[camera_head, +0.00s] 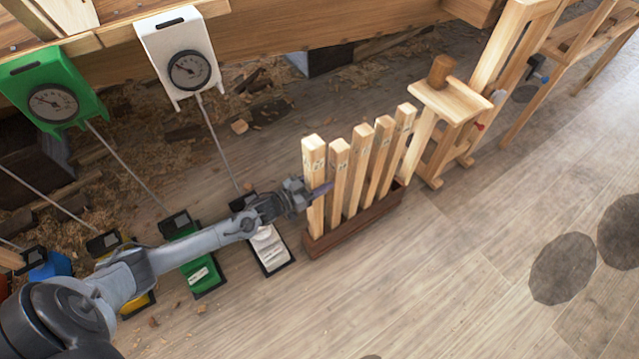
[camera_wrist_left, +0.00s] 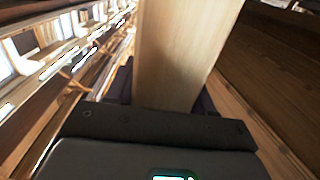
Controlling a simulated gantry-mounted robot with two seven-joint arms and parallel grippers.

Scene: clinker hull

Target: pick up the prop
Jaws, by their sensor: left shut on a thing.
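Several pale wooden props stand upright in a row in a dark brown wooden rack (camera_head: 352,226) in the head view. The leftmost prop (camera_head: 314,165) is at the end nearest my left arm. My left gripper (camera_head: 318,190) reaches it from the left and is shut on it, partway up its length. In the left wrist view the same prop (camera_wrist_left: 185,50) rises between the dark fingers. The lower end of the prop is hidden by the rack, so I cannot tell if it is clear of the bottom. My right gripper is not in view.
A white dial gauge (camera_head: 181,55) and a green dial gauge (camera_head: 56,92) hang at the upper left, with thin rods running down to coloured floor pads. A wooden stool with a mallet (camera_head: 441,72) stands right of the rack. The floor in front is clear.

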